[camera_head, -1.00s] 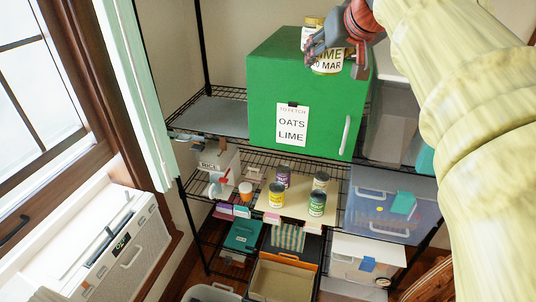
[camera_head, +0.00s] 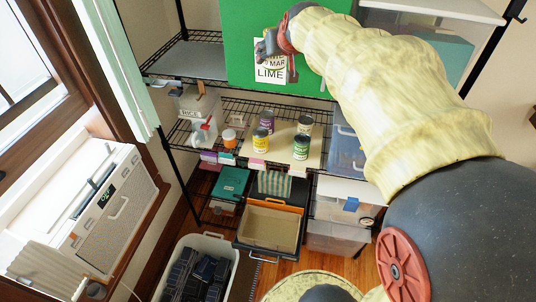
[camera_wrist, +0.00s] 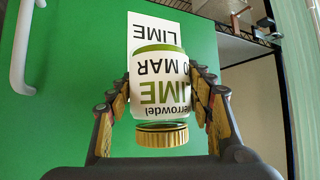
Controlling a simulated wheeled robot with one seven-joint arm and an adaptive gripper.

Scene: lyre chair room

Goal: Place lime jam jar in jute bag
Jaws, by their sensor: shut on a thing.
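The lime jam jar has a white label with green "LIME" lettering and a gold lid. In the wrist view the jar (camera_wrist: 160,98) appears upside down, between my fingers. My gripper (camera_wrist: 160,78) is shut on it, with one finger on each side. In the head view my gripper (camera_head: 277,48) holds the jar in front of the green cabinet (camera_head: 240,68), over its paper note, whose "LIME" line shows below. The jar is partly hidden there by my fingers. I cannot make out a jute bag in either view.
A wire shelf below holds several cans (camera_head: 261,140) on a cream board (camera_head: 285,157), beside a white jug (camera_head: 203,132). An open box (camera_head: 270,228) stands lower down. A white bin (camera_head: 228,244) of dark items is on the floor. A window is at left.

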